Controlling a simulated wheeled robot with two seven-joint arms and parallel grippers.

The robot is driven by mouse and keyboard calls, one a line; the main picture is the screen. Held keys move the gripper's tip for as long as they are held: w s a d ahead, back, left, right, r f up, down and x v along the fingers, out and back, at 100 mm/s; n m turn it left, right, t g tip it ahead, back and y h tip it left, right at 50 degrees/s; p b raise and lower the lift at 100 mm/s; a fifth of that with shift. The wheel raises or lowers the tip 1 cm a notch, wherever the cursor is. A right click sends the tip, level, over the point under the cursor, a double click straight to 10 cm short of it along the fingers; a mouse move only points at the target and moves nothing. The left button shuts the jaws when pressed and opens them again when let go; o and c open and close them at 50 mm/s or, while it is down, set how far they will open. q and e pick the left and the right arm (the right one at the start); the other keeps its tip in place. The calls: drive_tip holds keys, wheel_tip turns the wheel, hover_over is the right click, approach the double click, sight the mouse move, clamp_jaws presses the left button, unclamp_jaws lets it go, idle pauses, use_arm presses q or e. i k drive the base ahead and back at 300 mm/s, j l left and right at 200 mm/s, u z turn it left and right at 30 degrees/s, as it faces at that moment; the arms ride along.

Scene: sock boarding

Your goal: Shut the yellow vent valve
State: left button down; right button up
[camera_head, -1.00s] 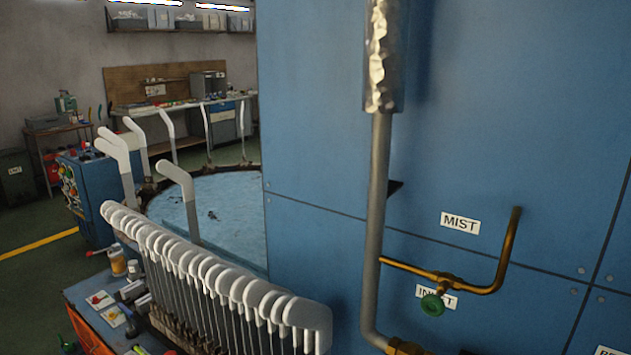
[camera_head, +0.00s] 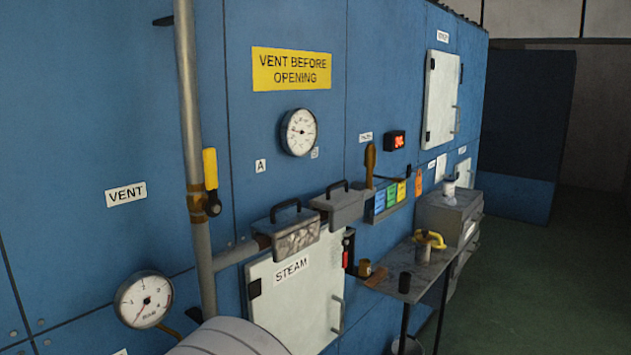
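The yellow vent valve lever (camera_head: 210,168) stands upright beside a grey vertical pipe (camera_head: 189,90), in line with it. Its brass body (camera_head: 199,203) sits on the pipe, right of a white VENT label (camera_head: 126,194). Neither of my grippers is in view, so nothing of mine is seen touching the lever.
A yellow VENT BEFORE OPENING sign (camera_head: 291,70) and a round gauge (camera_head: 299,132) are on the blue wall. Another gauge (camera_head: 144,300) is low left. A STEAM door (camera_head: 297,290) and a small shelf (camera_head: 413,273) with a yellow-handled item are right. Open floor (camera_head: 530,280) lies far right.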

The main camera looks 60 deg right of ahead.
sight(214, 207)
drive_tip(key=z, duration=1.75)
